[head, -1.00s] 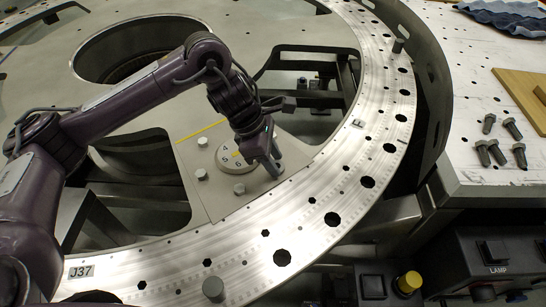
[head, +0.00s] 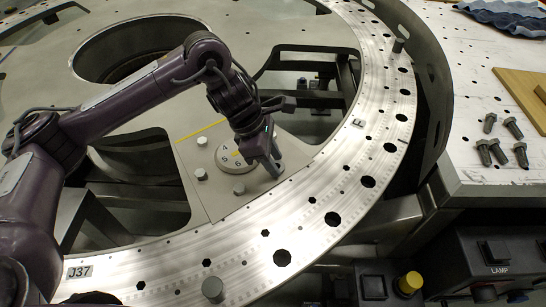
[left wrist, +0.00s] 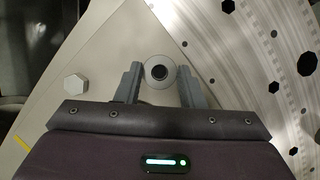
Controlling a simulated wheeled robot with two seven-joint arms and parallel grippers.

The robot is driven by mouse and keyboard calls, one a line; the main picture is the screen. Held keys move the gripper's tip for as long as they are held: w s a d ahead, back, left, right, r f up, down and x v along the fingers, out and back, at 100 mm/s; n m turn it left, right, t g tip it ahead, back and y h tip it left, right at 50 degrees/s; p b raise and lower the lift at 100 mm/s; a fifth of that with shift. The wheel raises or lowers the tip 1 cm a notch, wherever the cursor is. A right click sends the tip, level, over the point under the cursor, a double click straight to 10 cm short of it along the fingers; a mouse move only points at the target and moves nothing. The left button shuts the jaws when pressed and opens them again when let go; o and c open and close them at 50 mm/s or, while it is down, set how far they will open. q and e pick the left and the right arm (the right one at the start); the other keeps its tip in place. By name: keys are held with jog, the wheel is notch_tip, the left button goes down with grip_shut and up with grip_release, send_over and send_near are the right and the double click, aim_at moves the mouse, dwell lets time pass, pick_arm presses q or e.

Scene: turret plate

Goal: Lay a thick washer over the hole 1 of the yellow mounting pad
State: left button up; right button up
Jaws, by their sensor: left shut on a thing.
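My left gripper (head: 274,169) points down over the pale plate (head: 209,190), beside the round numbered disc (head: 235,158). In the left wrist view my left gripper (left wrist: 159,78) is shut on a grey ring with a dark centre (left wrist: 159,60), which looks like the thick washer. The ring sits between the fingertips, and its underside is hidden, so I cannot tell whether it touches the plate. A yellow stripe (head: 202,132) crosses the plate's far edge. No fully yellow pad shows, and hole 1 cannot be made out. My right gripper is not in view.
Bolt heads (head: 201,174) stand up from the plate around the disc. The curved metal ring (head: 310,215) has many holes and a few grey pegs (head: 213,288). Several loose bolts (head: 497,152), a wooden board (head: 522,92) and a blue cloth (head: 505,15) lie on the right-hand table.

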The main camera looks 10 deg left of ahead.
pick_arm(q)
jog(key=shift+f, duration=0.1)
dwell(0.6)
jog(key=o, duration=1.1)
jog(key=shift+c, duration=0.2)
notch_tip(320, 180, up, 7)
jog(key=p, duration=0.5)
jog(key=shift+p, duration=0.4)
